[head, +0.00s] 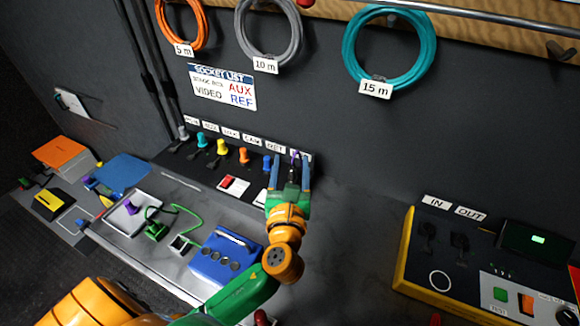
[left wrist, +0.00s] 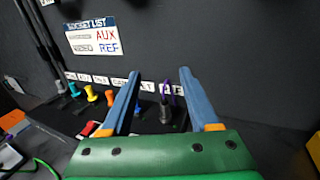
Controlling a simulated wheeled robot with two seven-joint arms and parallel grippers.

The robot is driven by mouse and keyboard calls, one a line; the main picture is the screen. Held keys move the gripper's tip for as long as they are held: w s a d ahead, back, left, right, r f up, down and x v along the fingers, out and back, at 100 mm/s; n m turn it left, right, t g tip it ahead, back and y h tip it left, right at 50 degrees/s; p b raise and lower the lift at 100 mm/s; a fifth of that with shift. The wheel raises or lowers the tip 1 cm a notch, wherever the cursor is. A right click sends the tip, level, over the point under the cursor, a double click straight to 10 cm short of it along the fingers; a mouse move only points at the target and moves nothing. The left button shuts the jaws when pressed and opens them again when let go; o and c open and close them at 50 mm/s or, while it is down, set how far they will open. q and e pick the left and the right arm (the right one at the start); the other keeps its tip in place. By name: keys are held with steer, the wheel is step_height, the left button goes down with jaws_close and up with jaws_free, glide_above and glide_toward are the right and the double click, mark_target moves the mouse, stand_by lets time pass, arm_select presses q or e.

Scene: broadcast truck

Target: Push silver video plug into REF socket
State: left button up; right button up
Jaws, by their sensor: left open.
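A silver-grey plug (left wrist: 165,108) stands upright at the right end of the socket row, between the fingers of my left gripper (head: 291,168), with a purple piece beside it. My left gripper also shows in the left wrist view (left wrist: 160,78); its blue fingers are spread, with gaps to the plug. The label above this socket is partly covered, so I cannot read it fully, nor tell how deep the plug sits. Another grey plug (head: 183,133) stands at the row's left end. The socket panel (head: 172,157) runs along the wall's foot. My right gripper is out of view.
Teal, yellow, orange and blue plugs (head: 267,163) stand left of my gripper. A blue box (head: 222,262) and a tray with a green cable (head: 182,215) lie nearer. A yellow-edged IN/OUT console (head: 403,262) is at right. The counter between gripper and console looks clear.

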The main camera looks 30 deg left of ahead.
arm_select(q)
steer(key=s, duration=0.1)
steer(key=s+d+r, duration=0.2)
steer(key=s, duration=0.1)
stand_by(0.4)
